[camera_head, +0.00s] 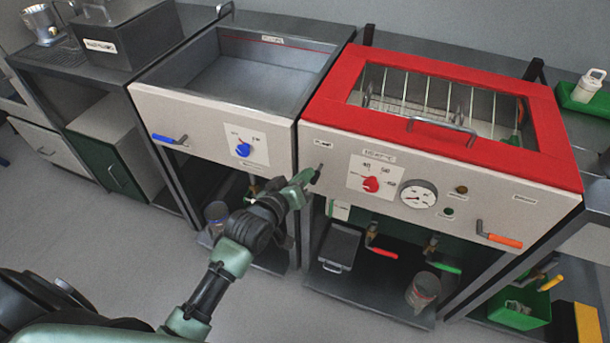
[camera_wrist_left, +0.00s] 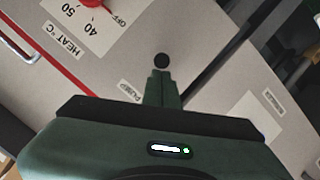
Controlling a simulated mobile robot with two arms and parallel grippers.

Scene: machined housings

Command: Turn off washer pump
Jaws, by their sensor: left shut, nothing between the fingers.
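The washer is the red-topped machine (camera_head: 400,150) with a pale front panel. Its small dark pump switch (camera_head: 320,167) sits at the panel's left end, below a small label (camera_head: 323,143). In the left wrist view the switch shows as a round black tip (camera_wrist_left: 161,60) near the pump label (camera_wrist_left: 131,84). My left gripper (camera_head: 313,177) is shut and empty, its fingers pointing at the switch. In the left wrist view the closed fingertips (camera_wrist_left: 162,73) are just below the black tip; I cannot tell whether they touch it. My right gripper is not in view.
The panel also holds a red heat knob (camera_head: 371,185), a round gauge (camera_head: 418,195) and an orange-handled lever (camera_head: 500,240). A sink unit with a blue knob (camera_head: 243,150) adjoins on the left. Valves and a can (camera_head: 423,290) are below. Open floor is at the left.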

